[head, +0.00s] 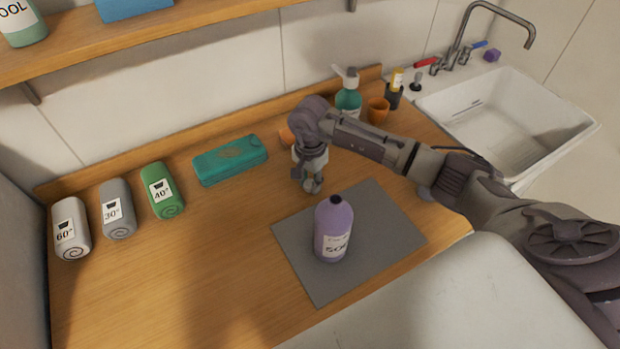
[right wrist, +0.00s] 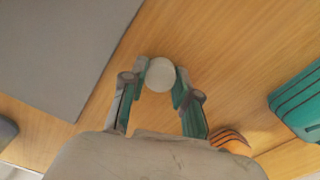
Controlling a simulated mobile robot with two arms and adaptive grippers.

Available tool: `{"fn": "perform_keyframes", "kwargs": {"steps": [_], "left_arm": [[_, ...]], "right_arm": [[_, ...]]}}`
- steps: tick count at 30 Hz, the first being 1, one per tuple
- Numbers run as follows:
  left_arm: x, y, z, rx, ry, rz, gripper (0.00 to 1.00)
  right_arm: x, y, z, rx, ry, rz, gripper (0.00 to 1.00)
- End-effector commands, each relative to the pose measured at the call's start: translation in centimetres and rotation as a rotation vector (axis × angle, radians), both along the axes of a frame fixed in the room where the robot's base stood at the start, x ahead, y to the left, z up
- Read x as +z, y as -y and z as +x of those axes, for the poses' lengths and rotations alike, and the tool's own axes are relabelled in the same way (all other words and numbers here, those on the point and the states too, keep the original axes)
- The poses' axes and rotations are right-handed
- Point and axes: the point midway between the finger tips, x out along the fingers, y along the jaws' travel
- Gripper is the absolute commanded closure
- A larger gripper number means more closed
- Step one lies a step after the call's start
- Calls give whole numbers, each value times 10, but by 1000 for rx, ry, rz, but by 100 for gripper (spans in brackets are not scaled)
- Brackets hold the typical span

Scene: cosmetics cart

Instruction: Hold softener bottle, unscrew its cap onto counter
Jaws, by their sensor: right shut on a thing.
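The lavender softener bottle (head: 333,222) stands upright on the grey mat (head: 390,225); its neck shows a dark open top with no cap on it. My right gripper (head: 312,186) is behind the bottle and a little to its left, apart from it, pointing down just beyond the mat's back edge. In the right wrist view it is shut on a round white cap (right wrist: 160,74) between its fingertips, over bare wood. Whether the cap touches the counter is unclear. My left gripper is not in view.
Rolled towels in white (head: 70,228), grey (head: 117,210) and green (head: 162,190) lie on the left. A teal case (head: 230,160) lies at the back. A teal pump bottle (head: 348,100) and an orange cup (head: 378,110) stand near the sink (head: 505,120). The left front counter is clear.

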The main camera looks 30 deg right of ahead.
Motion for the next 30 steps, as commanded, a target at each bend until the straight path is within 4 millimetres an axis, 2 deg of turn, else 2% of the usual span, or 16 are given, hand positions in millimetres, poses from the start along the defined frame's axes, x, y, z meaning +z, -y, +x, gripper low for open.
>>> {"fn": "perform_keyframes", "kwargs": {"steps": [5,6,10,11,19,22,23,26,30], "left_arm": [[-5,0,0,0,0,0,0],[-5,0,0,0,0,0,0],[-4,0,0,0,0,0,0],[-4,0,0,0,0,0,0],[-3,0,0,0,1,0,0],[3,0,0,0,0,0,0],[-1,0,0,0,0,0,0],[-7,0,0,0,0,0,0],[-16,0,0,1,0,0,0]], "right_arm": [[-4,0,0,0,0,0,100],[-4,0,0,0,0,0,68],[-3,0,0,0,0,0,47],[-3,0,0,0,0,0,45],[-2,0,0,0,0,1,45],[3,0,0,0,0,1,45],[4,0,1,0,2,0,45],[19,1,2,-1,5,0,45],[49,1,2,0,7,0,45]]}}
